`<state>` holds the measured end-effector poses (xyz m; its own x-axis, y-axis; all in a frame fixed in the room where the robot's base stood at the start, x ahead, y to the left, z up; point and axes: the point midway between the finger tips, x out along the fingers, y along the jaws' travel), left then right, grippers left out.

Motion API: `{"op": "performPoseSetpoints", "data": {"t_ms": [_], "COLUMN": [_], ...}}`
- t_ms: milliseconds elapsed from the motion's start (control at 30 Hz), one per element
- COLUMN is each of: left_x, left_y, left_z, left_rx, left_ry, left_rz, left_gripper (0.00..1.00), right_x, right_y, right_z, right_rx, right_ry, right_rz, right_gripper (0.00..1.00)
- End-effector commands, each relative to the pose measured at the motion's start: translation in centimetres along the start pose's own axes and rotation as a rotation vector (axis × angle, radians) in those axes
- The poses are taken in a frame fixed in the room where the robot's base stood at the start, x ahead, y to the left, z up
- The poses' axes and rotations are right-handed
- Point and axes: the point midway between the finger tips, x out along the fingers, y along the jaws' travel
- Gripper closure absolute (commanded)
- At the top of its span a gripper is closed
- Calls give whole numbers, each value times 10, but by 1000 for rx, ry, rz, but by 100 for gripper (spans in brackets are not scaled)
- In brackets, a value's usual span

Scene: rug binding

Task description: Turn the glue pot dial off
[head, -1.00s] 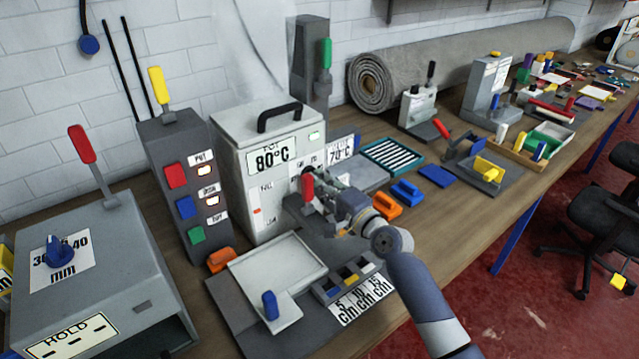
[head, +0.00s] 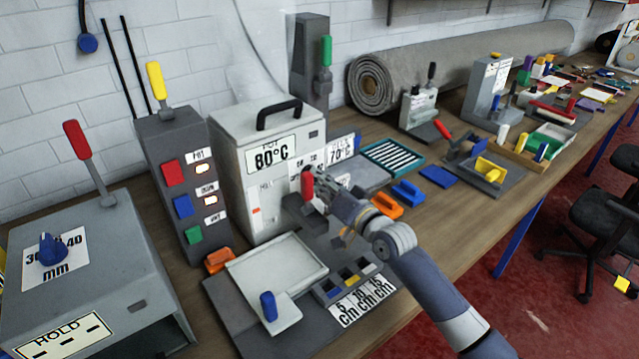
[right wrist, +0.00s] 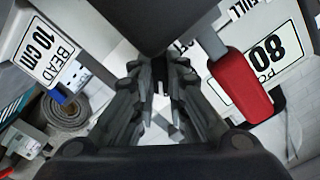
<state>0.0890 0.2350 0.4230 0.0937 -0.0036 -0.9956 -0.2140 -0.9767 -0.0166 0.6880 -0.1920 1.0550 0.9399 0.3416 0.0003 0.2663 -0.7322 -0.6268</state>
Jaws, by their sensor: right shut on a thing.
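The glue pot (head: 228,150) is a pale grey box with a black lid handle and a label reading POT 80°C. A red-handled lever (head: 307,183) stands at its front right; the red handle also shows in the right wrist view (right wrist: 240,85). My right gripper (head: 314,177) is at the pot's front, just right of the red handle, and is shut on the dial. The dial itself is mostly hidden by the fingers, so its pointer cannot be read. The right wrist view shows the fingers (right wrist: 163,88) close together. A small lamp window (head: 313,134) on the pot looks dark. My left gripper is not in view.
A control box (head: 180,155) with red, blue and green buttons stands left of the pot. A pale tray (head: 275,268) lies in front. Orange (head: 387,206) and blue (head: 408,193) blocks lie right of my arm. A rolled rug (head: 440,75) lies behind.

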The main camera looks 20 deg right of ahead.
Motion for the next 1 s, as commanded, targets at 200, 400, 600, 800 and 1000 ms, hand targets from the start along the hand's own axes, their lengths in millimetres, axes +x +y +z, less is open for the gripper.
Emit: {"op": "performPoseSetpoints", "data": {"t_ms": [200, 400, 600, 800, 1000], "left_x": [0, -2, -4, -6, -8], "left_y": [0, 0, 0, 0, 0], "left_z": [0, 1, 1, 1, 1], "left_rx": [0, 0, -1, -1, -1], "left_ry": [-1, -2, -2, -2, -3], "left_rz": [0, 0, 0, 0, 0], "left_gripper": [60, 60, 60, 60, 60], "right_x": [0, 0, 0, 0, 0], "right_y": [0, 0, 0, 0, 0], "right_z": [0, 0, -1, 0, 0], "right_rx": [-208, -398, -588, -776, -967], "right_ry": [-2, -2, -1, -2, -2], "right_rz": [1, 1, 1, 0, 0], "right_gripper": [100, 100, 100, 100, 100]}}
